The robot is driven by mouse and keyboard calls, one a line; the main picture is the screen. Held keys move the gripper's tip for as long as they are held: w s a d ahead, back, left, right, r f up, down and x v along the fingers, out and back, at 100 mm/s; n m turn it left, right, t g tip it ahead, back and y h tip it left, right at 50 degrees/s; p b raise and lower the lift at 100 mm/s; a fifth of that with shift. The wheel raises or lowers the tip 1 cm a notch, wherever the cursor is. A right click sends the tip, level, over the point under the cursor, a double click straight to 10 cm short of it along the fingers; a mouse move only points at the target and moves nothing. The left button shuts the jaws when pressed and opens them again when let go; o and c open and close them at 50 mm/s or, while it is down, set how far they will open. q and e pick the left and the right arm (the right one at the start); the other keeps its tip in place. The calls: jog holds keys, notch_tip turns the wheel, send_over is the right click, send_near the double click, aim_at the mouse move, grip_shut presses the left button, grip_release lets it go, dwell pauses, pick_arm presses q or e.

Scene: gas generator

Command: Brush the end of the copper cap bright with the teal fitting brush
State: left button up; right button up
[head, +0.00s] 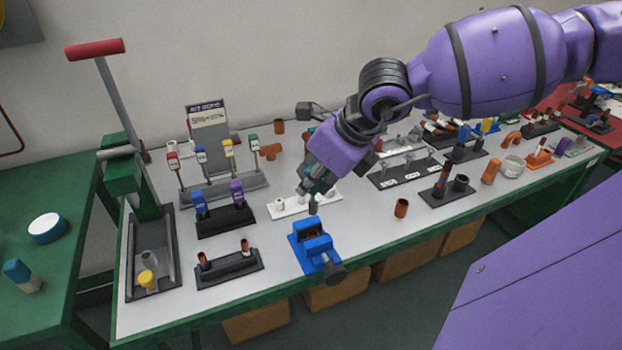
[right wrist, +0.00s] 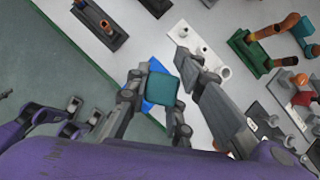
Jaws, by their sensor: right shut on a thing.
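My right gripper (head: 314,186) is shut on the teal brush (head: 319,183) and holds it just behind and above the blue vise. In the right wrist view the teal block of the brush (right wrist: 165,88) sits between the two fingers (right wrist: 158,92), over the blue vise (right wrist: 155,82). The blue vise (head: 314,247) stands at the front edge of the table. A short copper piece (head: 401,207) stands upright on the table right of the vise; I cannot tell whether it is the copper cap. The vise jaws show no clear copper piece. My left gripper is not in view.
A white holder (head: 280,210) lies beside the brush. Black racks with copper pieces (head: 230,267) and with blue and purple tools (head: 225,219) stand left. A black stand (head: 447,193) is to the right. The tabletop around the lone copper piece is clear.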

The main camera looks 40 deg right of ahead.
aim_at(311, 201)
notch_tip(311, 201, down, 4)
jog(key=b, duration=0.2)
jog(key=shift+f+b, duration=0.25)
jog(key=shift+b, duration=0.15)
jog(key=shift+f+b, duration=0.35)
jog(key=shift+f, duration=0.15)
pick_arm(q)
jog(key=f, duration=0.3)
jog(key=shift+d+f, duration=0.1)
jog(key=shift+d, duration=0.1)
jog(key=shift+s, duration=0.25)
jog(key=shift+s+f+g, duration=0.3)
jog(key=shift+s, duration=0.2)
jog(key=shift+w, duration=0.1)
